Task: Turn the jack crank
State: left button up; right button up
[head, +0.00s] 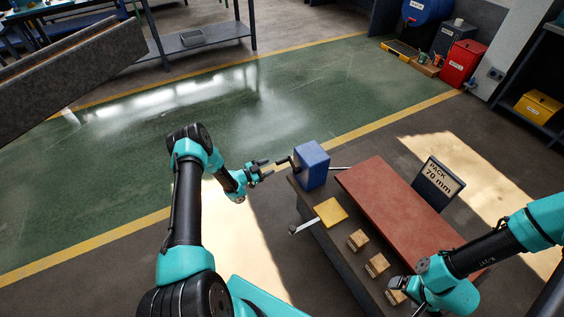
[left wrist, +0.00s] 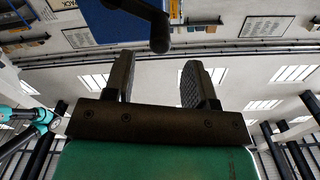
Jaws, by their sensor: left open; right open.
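The blue jack box (head: 312,165) stands at the far left end of the bench. Its black crank (head: 284,161) sticks out from the left side toward my left gripper (head: 268,170). In the left wrist view the crank (left wrist: 158,30) hangs from the blue box (left wrist: 115,22), its rounded end ahead of the gap between the fingers. My left gripper (left wrist: 153,80) is open and empty, with the crank close to its fingertips and not between them. My right gripper (head: 400,287) is open at the near end of the bench, beside a wooden block (head: 396,297); whether they touch is unclear.
On the bench lie a yellow pad (head: 330,211), two more wooden blocks (head: 357,240) (head: 376,265) and a red board (head: 405,210). A sign reading "PACK 70 mm" (head: 437,184) stands behind the board. Green floor at left is open.

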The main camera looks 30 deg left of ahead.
aim_at(288, 159)
pick_arm(q)
jog(key=x, duration=0.8)
jog(key=shift+c, duration=0.5)
jog(key=shift+s, duration=0.1)
grip_shut()
